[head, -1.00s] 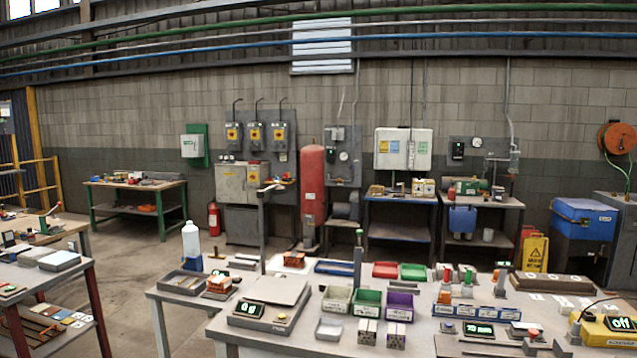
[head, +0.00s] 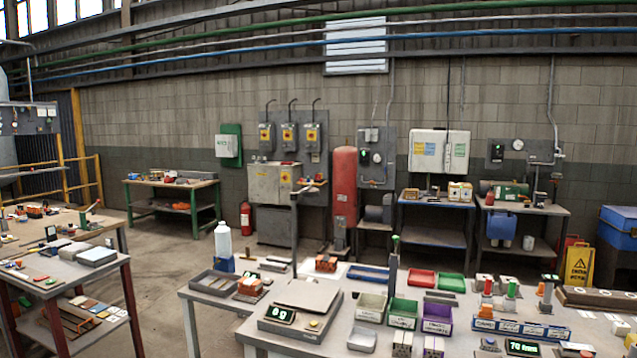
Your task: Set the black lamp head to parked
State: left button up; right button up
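I cannot make out a black lamp head for certain in the head view. A thin grey post (head: 294,235) with a short arm at its top stands at the back of the near workbench (head: 262,338); whether it belongs to a lamp I cannot tell. A small dark upright item (head: 51,233) is on the left bench, too small to identify. Neither of my grippers shows.
The near workbench holds a scale (head: 300,308), a white bottle (head: 223,240), a green bin (head: 403,314) and a purple bin (head: 437,318). A cluttered left table (head: 60,265) stands apart. Concrete floor (head: 165,270) between them is clear.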

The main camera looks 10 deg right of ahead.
aim_at(309, 191)
jog(key=i, duration=0.85)
jog(key=u, duration=0.05)
